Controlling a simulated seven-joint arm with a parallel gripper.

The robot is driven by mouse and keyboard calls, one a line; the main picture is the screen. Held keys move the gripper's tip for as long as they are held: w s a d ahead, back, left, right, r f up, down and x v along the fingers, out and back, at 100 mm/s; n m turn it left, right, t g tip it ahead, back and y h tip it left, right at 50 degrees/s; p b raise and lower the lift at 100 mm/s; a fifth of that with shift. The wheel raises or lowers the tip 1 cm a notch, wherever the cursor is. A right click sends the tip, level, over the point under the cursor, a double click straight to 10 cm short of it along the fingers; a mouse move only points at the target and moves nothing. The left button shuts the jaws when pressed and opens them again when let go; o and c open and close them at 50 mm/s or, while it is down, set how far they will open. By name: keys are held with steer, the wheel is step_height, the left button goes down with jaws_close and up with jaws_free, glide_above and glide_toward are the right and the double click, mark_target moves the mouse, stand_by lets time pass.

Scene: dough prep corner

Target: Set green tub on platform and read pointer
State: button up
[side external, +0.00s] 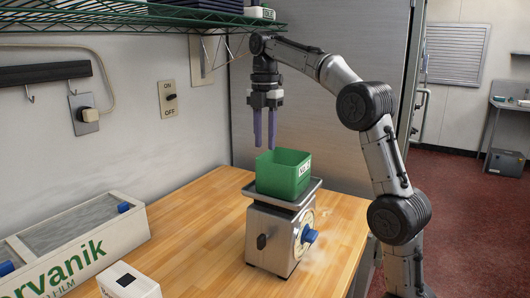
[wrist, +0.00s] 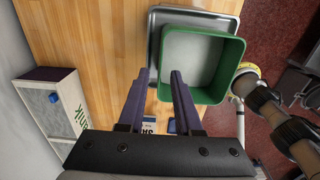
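The green tub (side external: 283,174) is upright on the grey metal platform (side external: 259,195) of a scale (side external: 273,238). It looks empty in the wrist view (wrist: 238,70), where platform shows along its left and far sides (wrist: 155,40). The scale's round dial (side external: 305,232) faces right and is seen edge-on, partly behind a blue knob (side external: 310,234); the pointer cannot be read. My gripper (side external: 264,146) is above the tub's left side, fingers down and apart, with nothing between them. In the wrist view its fingertips (wrist: 159,74) are beside the tub's left edge.
A long white box (side external: 85,232) of film lies on the left of the wooden table (side external: 190,215). A smaller white box (side external: 128,281) is at the front. A green wire shelf (side external: 130,20) hangs above, near my wrist. Bare table lies between the boxes and scale.

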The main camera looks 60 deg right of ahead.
steer(key=shift+r, duration=0.8)
steer(key=shift+s+a, duration=0.1)
steer(key=s+a+f+m+t, duration=0.3)
steer(key=s+a+m, duration=0.6)
steer(key=s+a, duration=0.1)
steer(key=s+a+f+m+t, duration=0.1)
steer(key=s+a+f+m, duration=0.2)
steer(key=s+f, duration=0.3)
steer(key=s+a+f+m+t, duration=0.1)
steer(key=s+a+f+m, duration=0.1)
steer(key=s+f+m, duration=0.3)
step_height(320, 180, down, 2)
steer(key=shift+s+a+f+m+t, duration=0.15)
steer(key=shift+s+a+m+t, duration=0.15)
steer(key=shift+s+a+m, duration=0.15)
